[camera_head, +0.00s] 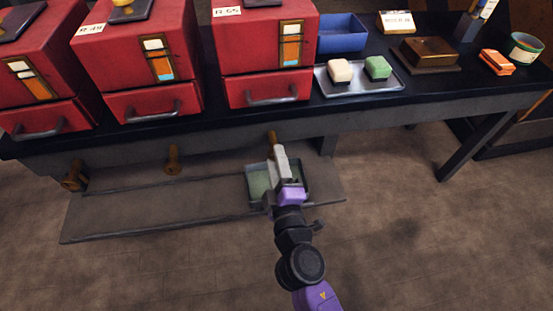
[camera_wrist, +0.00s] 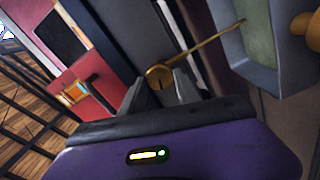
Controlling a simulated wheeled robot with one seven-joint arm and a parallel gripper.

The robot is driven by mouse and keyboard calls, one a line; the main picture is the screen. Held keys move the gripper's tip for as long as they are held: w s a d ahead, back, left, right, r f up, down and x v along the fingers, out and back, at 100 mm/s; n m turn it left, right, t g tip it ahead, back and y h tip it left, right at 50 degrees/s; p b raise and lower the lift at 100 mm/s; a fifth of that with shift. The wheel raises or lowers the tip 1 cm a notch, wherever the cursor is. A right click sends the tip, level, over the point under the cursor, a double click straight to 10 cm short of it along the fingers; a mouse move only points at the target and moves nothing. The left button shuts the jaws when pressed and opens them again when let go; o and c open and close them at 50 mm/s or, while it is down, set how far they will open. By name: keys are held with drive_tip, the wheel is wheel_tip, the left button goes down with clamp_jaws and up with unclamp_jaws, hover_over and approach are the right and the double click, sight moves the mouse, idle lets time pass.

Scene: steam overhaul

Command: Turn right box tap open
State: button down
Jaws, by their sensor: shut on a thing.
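The right box tap (camera_head: 272,137) is a small brass-coloured fitting under the bench edge, below the right red box (camera_head: 265,45). My gripper (camera_head: 279,158) is at this tap, above the tray, and hides part of it in the head view. In the wrist view the rounded brass end of the tap (camera_wrist: 159,76) sits between my two grey fingertips (camera_wrist: 163,83), which are shut on it. A thin golden strand runs from there towards the tray; I cannot tell whether it is liquid or a solid part.
A grey tray with a greenish inside (camera_head: 250,190) stands on the low shelf (camera_head: 130,218) under the tap. Two more taps, the middle (camera_head: 172,160) and left (camera_head: 74,177), hang along the bench. The floor in front is clear.

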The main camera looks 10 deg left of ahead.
drive_tip(key=shift+f+n, duration=0.1)
drive_tip(key=shift+n, duration=1.6)
drive_tip(key=c, duration=0.9)
unclamp_jaws()
drive_tip(key=shift+s, duration=0.15)
drive_tip(key=v, duration=0.7)
drive_tip(key=shift+s, duration=0.3)
